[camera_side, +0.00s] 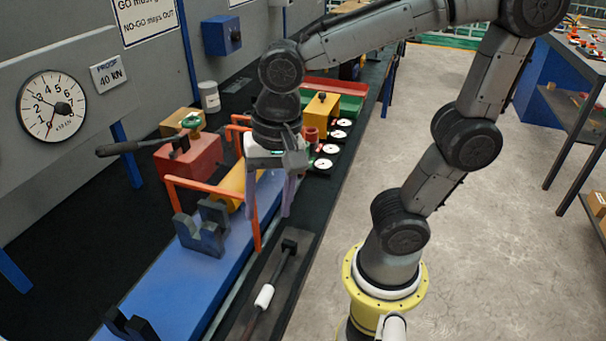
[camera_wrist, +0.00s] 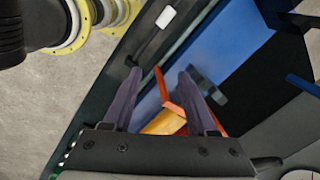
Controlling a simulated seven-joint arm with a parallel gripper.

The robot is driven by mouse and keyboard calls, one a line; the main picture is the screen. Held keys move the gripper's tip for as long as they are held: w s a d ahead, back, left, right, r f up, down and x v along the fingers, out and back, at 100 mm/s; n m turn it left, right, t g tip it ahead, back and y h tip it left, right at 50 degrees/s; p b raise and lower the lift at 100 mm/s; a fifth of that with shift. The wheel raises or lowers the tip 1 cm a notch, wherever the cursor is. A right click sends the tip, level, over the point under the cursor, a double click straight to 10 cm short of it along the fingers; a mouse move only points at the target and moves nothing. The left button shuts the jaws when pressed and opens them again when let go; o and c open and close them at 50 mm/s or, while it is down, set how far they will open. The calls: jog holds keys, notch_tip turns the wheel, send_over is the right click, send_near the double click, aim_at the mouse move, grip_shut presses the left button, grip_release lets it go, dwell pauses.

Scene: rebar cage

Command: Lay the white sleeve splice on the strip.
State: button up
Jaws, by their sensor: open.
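The white sleeve splice (camera_side: 264,297) is a short white cylinder lying at a slant in the dark area along the front of the blue bed, in line with a thin dark rod (camera_side: 279,268). It also shows at the top of the wrist view (camera_wrist: 166,17). I cannot tell whether it is around the rod or on it. The dark strip (camera_side: 291,288) runs along the front edge of the bench. My gripper (camera_side: 267,211) points down over the blue bed, beyond the sleeve. Its two purple fingers are apart and empty in the wrist view (camera_wrist: 160,72), with an orange bar beyond them.
An orange guard frame (camera_side: 211,188) and a yellow cylinder (camera_side: 232,187) stand close to the fingers. A dark grey cradle (camera_side: 203,233) is on the blue bed (camera_side: 185,285). A red pump (camera_side: 188,161) with a lever and several gauges (camera_side: 340,123) stand farther back.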

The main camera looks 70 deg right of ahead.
jog(key=s+d+r+n+t, duration=0.2)
jog(key=s+d+n+t, duration=0.2)
jog(key=d+n, duration=0.4)
jog(key=n, duration=0.3)
jog(key=shift+h, duration=0.4)
jog(key=shift+o, duration=0.2)
jog(key=shift+s, duration=0.1)
dwell(1.4)
